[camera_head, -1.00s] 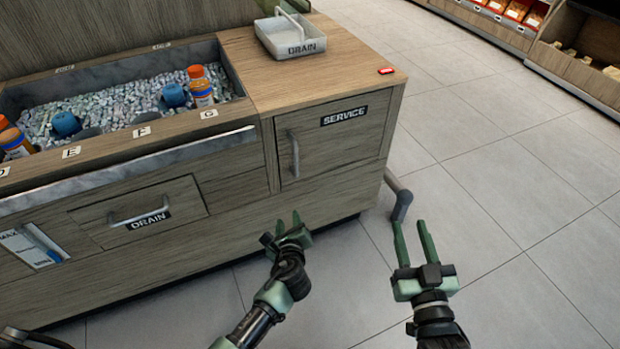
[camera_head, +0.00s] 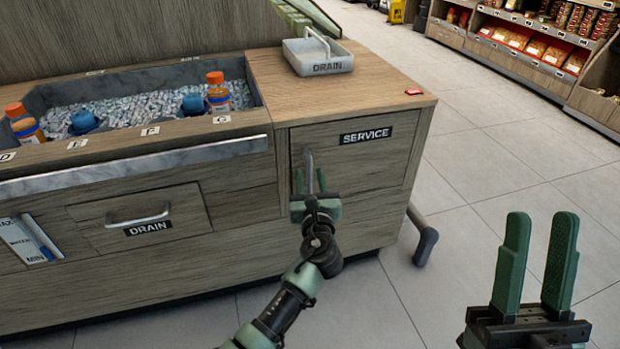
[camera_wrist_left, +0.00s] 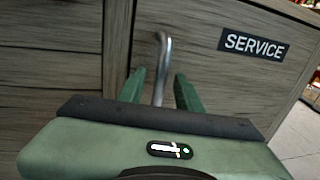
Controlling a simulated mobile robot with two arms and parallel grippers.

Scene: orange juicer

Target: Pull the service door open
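The service door (camera_head: 375,165) is a wooden panel with a black SERVICE label, at the right end of the counter front. It looks closed. Its vertical metal handle (camera_head: 309,168) is near the door's left edge. My left gripper (camera_head: 311,182) is at the handle. In the left wrist view the handle (camera_wrist_left: 163,66) stands between the two green fingers (camera_wrist_left: 160,92), with visible space at each side, so the fingers are open around or just in front of it. My right gripper (camera_head: 537,260) is open and empty over the floor at the right.
The drain drawer (camera_head: 140,221) is left of the service door. A drain tray (camera_head: 318,62) and a small red item (camera_head: 414,92) lie on the counter top. A grey bent bar (camera_head: 424,235) sticks out at the counter's right side. Floor at the right is clear.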

